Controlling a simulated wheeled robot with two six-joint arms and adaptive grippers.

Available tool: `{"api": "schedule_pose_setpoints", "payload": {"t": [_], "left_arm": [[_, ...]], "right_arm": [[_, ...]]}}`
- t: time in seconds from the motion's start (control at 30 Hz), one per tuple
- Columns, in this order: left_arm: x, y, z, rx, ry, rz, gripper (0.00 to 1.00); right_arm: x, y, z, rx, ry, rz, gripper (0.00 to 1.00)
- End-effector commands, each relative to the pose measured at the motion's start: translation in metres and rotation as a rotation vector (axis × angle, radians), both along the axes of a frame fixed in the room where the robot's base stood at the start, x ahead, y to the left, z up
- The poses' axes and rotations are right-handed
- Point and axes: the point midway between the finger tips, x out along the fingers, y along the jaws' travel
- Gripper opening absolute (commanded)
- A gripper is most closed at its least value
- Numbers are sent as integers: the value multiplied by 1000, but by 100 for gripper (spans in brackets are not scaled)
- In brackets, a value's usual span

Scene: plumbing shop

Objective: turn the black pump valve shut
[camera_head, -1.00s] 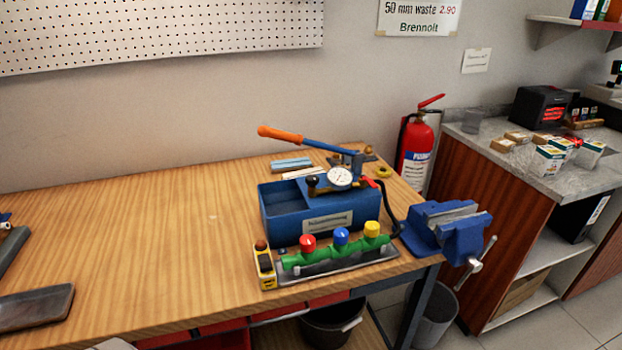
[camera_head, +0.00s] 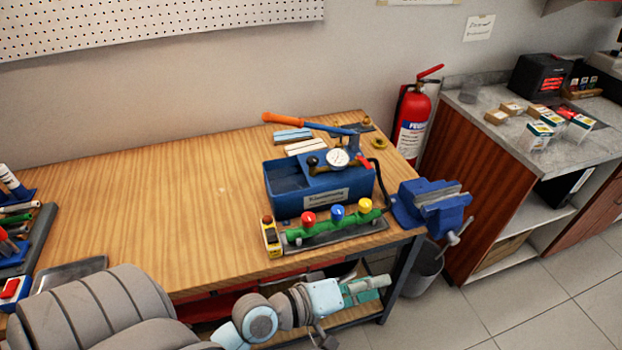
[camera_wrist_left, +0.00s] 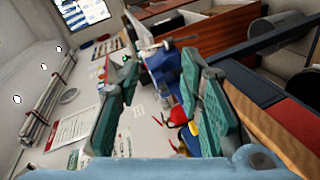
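The blue test pump (camera_head: 290,205) stands near the right end of the wooden bench. Its black valve knob (camera_head: 313,161) sits on top, left of the white dial gauge (camera_head: 338,158). I cannot tell from here how far the valve is turned. My left gripper (camera_head: 372,288) is low in front of the bench's front edge, well apart from the pump and below it. In the left wrist view its green fingers (camera_wrist_left: 168,85) are spread with nothing held between them. The black knob cannot be made out there. My right gripper is not in view.
A blue vise (camera_head: 430,205) is at the right. The bench's middle is clear.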

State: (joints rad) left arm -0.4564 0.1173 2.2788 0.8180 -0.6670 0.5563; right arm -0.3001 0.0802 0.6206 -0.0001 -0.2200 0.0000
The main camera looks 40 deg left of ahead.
Motion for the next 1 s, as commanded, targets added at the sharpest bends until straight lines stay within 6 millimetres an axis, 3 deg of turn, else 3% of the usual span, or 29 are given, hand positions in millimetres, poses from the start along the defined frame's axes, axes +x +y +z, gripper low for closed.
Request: {"api": "schedule_pose_setpoints", "payload": {"t": [0.07,0.1,0.17,0.23,0.3,0.37,0.43,0.57,0.83,1.0], "left_arm": [[28,18,41,-392,-61,150,34],[40,39,59,-627,-85,243,34],[55,82,75,-990,-113,397,34],[64,138,71,-1392,-136,588,34],[64,182,49,-1700,-155,757,34],[61,204,32,-1862,-168,857,34],[60,216,21,-1951,-177,916,34],[75,226,19,-1967,-180,925,34],[143,263,19,-1963,-183,925,34],[173,278,18,-1964,-180,924,34]], "right_arm": [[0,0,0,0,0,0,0],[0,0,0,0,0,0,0],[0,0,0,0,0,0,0],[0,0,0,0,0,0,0],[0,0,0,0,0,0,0],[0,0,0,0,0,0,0],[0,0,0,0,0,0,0],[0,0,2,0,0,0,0],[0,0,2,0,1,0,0],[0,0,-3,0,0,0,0]]}}
